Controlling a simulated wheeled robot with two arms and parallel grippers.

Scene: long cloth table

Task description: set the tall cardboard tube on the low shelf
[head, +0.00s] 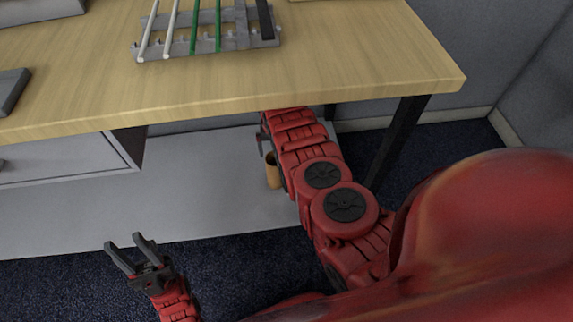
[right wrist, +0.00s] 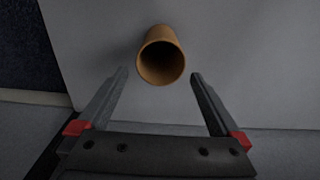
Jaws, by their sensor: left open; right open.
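The cardboard tube (head: 273,172) is brown and open at the top. It stands upright on the grey low shelf (head: 215,185) under the table, partly hidden by my right arm in the head view. In the right wrist view the tube (right wrist: 162,60) shows its open end, with the pale shelf (right wrist: 250,60) around it. My right gripper (right wrist: 160,74) is open, its fingertips apart on either side of the tube's near end, not closed on it. In the head view it is mostly hidden. My left gripper (head: 135,249) is open and empty above the dark carpet.
The wooden tabletop (head: 350,60) overhangs the shelf and my right arm reaches beneath it. A rack (head: 210,43) with several rods stands on top. A drawer unit (head: 70,160) is at left under the table. A dark table leg (head: 397,145) stands right of the arm.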

